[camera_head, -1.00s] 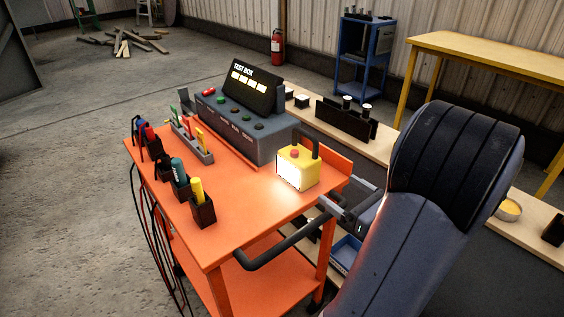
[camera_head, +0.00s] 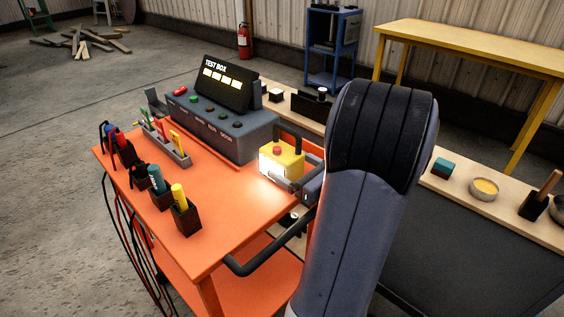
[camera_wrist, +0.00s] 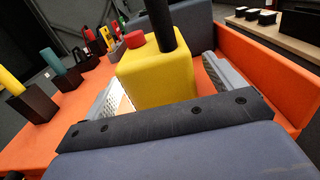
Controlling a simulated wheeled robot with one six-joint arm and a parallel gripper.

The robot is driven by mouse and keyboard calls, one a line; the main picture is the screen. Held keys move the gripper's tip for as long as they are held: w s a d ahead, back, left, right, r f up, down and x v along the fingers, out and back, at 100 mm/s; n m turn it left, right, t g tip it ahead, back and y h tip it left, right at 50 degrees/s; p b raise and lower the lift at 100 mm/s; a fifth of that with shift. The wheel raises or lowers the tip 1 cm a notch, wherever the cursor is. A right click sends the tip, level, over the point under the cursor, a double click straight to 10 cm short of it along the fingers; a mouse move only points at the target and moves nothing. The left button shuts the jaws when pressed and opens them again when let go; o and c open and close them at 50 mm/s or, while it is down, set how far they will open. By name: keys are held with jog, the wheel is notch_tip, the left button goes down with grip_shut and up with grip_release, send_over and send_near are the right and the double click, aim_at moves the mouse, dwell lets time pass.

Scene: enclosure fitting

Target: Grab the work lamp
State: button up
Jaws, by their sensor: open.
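The work lamp (camera_head: 286,157) is a yellow box with a red button, a black handle and a lit white face. It stands upright on the orange cart (camera_head: 219,226), near the cart's right edge. My gripper (camera_head: 291,173) is open right at the lamp, reaching in from the right. In the wrist view the lamp (camera_wrist: 157,79) sits between the two fingers of my gripper (camera_wrist: 163,86), one on each side. I cannot tell whether either finger touches it. My arm hides part of the cart's right side in the head view.
The grey test box (camera_head: 222,126) stands just behind the lamp. Holders with a yellow marker (camera_head: 179,196) and a teal marker (camera_head: 156,178) line the cart's left side. A black cart handle (camera_head: 270,252) sticks out in front. A wooden-topped bench (camera_head: 455,205) runs behind and right.

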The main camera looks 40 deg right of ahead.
aim_at(282, 159)
jog(key=shift+w+a+r, duration=0.1)
jog(key=shift+w+a, duration=0.05)
jog(key=shift+w, duration=1.8)
jog(key=shift+r, duration=0.1)
jog(key=c, duration=1.7)
